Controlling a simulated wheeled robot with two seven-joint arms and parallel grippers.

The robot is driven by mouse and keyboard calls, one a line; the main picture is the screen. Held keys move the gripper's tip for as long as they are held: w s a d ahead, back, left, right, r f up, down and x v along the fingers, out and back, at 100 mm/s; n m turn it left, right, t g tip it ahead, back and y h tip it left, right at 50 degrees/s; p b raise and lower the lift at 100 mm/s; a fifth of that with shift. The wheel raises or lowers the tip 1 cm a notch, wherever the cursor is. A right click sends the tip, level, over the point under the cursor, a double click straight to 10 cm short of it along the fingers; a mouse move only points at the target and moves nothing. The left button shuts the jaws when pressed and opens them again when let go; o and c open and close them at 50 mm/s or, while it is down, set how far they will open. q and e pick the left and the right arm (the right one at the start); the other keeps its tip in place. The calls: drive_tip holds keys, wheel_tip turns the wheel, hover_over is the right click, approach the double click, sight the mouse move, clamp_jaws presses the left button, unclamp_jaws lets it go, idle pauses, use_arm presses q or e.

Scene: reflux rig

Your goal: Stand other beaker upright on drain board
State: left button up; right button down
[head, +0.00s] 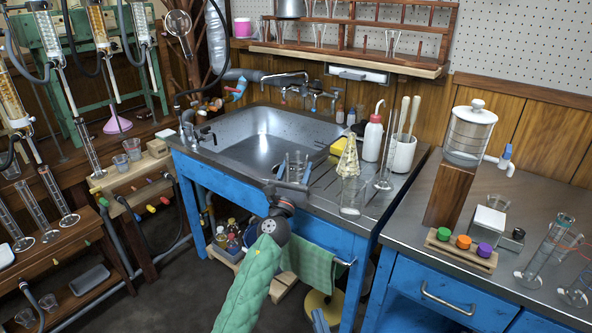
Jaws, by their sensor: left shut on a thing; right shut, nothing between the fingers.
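My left gripper (296,166), on the green-sleeved arm, is at the front right rim of the sink. It is shut on a clear glass thing, apparently a beaker (297,172), small and partly hidden by the fingers; its tilt is hard to tell. The ridged steel drain board (326,179) lies just right of the gripper. Another clear glass beaker (352,197) stands upright near the drain board's front edge.
A yellow sponge (345,145) lies behind. The sink (255,145) is left. A green towel (315,262) hangs in front.

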use_arm(q)
drive_tip(key=shift+f, duration=0.3)
use_arm(e)
wheel_tip(320, 180, up, 7)
drive_tip(key=s+t, duration=0.1)
drive_tip(key=t, duration=0.1)
drive_tip(key=shift+s+d+f+y, duration=0.2)
drive_tip(key=shift+d+y, duration=0.1)
drive_tip(key=shift+d, duration=0.05)
drive_tip(key=shift+f, duration=0.1)
use_arm(q)
drive_tip(key=shift+b, duration=0.3)
drive_tip(key=shift+f, duration=0.15)
use_arm(e)
drive_tip(key=shift+w+f, duration=0.1)
drive_tip(key=shift+f, duration=0.15)
use_arm(q)
drive_tip(key=o, duration=1.1)
